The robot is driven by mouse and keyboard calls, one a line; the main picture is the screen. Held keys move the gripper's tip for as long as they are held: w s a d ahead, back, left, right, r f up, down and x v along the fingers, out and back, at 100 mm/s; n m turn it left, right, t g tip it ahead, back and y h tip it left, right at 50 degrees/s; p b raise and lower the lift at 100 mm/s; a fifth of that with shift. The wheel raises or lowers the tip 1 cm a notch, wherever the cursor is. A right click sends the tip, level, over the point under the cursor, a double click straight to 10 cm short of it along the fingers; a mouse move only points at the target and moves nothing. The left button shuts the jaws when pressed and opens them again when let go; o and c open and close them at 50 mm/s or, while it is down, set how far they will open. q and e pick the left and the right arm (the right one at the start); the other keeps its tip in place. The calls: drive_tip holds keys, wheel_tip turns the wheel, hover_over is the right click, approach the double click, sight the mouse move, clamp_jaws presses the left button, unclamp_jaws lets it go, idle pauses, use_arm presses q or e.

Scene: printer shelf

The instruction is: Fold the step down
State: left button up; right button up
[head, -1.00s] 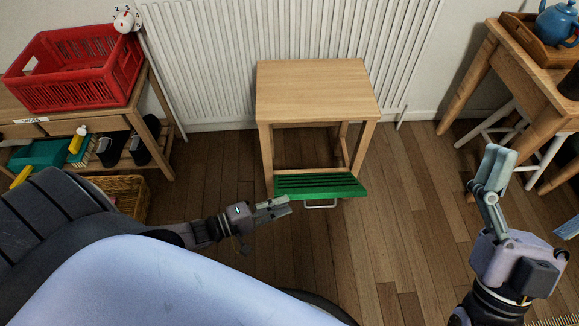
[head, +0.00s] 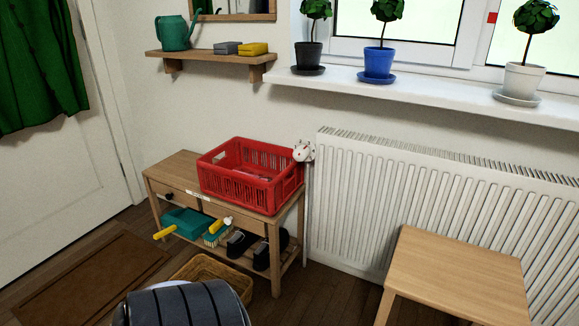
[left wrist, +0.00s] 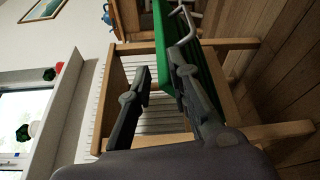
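The wooden step stool (head: 455,275) shows only its top and upper legs at the lower right of the head view; its step is out of that frame. In the left wrist view the green slatted step (left wrist: 160,22) is seen nearly edge-on against the stool's wooden frame (left wrist: 115,85), with a bent wire handle (left wrist: 187,22) at it. My left gripper (left wrist: 158,60) is open, its two dark fingers apart. The right-hand finger overlaps the green step in the picture; I cannot tell whether they touch. My right gripper is out of view.
A wooden bench (head: 172,168) with a red crate (head: 250,180) stands left of the radiator (head: 355,200). A wicker basket (head: 225,272) is on the floor in front of it. Potted plants stand on the windowsill (head: 440,92) above.

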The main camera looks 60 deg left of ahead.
use_arm(q)
drive_tip(key=f+v, duration=0.1)
drive_tip(key=v, duration=1.6)
drive_tip(key=shift+r, duration=0.35)
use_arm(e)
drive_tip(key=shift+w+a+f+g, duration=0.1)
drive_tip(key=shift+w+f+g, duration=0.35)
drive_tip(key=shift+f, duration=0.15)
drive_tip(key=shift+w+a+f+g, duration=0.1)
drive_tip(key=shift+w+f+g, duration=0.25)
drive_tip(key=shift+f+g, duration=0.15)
use_arm(q)
drive_tip(key=shift+p, duration=0.3)
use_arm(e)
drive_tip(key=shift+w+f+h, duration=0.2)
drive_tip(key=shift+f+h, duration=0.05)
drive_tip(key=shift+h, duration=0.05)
use_arm(q)
drive_tip(key=shift+d, duration=0.1)
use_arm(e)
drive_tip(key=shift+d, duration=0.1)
